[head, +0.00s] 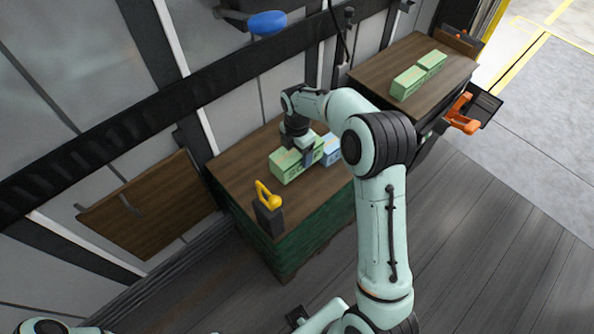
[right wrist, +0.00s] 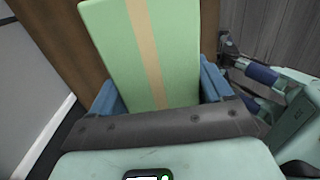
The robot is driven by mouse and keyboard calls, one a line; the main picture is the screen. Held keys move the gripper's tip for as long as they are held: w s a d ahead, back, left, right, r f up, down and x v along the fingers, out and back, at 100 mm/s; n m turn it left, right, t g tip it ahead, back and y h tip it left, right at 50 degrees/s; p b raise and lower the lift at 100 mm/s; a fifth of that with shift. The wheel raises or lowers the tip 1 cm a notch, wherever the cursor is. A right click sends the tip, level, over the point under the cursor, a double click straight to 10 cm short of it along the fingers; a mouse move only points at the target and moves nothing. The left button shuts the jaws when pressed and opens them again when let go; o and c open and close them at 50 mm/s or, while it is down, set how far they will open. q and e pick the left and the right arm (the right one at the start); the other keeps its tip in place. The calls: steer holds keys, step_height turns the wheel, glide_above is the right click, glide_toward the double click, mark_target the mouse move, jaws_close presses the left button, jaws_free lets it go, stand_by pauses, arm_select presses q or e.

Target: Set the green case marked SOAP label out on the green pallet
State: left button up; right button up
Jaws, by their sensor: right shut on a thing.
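A green case (head: 291,167) with dark lettering on its side, partly readable as "SO", is at the wooden top of a green-sided pallet stack (head: 226,172). My right gripper (head: 304,152) is shut on this case from above. In the right wrist view the case (right wrist: 150,45), with a tan stripe along it, sits between the blue finger pads of the gripper (right wrist: 160,92). I cannot tell whether its underside touches the top. A light blue case (head: 332,151) stands just right of it, partly hidden by my arm. My left gripper is not in view.
A black block with a yellow handle (head: 268,196) stands at the stack's front corner. A second wooden top (head: 452,75) holds two green cases (head: 408,82) at the back right. An orange-handled object (head: 463,120) juts from its side. The grey plank floor (head: 480,240) at right is clear.

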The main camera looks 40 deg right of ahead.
step_height(320, 180, down, 11)
steer(key=shift+w+r, duration=0.1)
steer(key=shift+r, duration=0.1)
stand_by(0.3)
steer(key=shift+f, duration=0.1)
steer(key=o, duration=1.8)
steer(key=shift+f, duration=0.1)
steer(key=shift+c, duration=0.2)
step_height(320, 180, up, 12)
steer(key=shift+r, duration=0.2)
steer(key=shift+f, duration=0.1)
